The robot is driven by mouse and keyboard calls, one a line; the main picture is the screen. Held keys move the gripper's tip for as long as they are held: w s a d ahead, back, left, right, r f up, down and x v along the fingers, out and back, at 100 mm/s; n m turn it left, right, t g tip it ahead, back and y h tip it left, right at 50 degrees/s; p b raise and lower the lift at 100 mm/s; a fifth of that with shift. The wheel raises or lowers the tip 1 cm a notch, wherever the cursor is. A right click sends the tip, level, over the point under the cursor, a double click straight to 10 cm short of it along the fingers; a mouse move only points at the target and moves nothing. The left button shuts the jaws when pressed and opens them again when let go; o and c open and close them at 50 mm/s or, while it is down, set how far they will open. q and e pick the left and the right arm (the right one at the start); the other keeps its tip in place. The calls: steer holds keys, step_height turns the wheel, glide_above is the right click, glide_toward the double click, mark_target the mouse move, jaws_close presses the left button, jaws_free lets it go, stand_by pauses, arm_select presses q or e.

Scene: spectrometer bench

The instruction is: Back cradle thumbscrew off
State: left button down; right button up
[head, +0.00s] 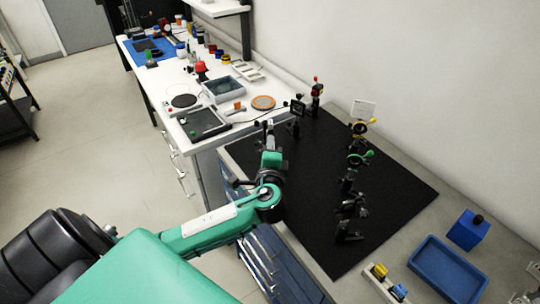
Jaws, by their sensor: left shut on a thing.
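My left gripper (268,127) is over the left edge of the black breadboard mat (395,185), with its fingers pointing away from me. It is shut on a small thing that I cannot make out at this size. The cradle and its back thumbscrew cannot be told apart clearly among the dark mounts. A black mount (297,106) stands just beyond and right of the gripper, apart from it in the picture. A row of dark mounts (348,208) stands on the mat further right. My right gripper is not in view.
On the mat stand a red-topped post (316,88), a yellow-ringed mount (361,127) and a green-ringed mount (359,159). A cluttered white bench (190,88) lies behind. The mat's middle is clear.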

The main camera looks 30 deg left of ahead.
arm_select(q)
steer(key=shift+f+n+b, duration=0.1)
steer(key=shift+n+b, duration=2.45)
steer(key=shift+n, duration=0.55)
steer(key=c, duration=1.4)
jaws_free()
steer(key=b+v, duration=0.3)
steer(key=v, duration=1)
steer(key=shift+s+d+b, duration=0.25)
steer(key=shift+s+b, duration=0.05)
steer(key=shift+s, duration=0.05)
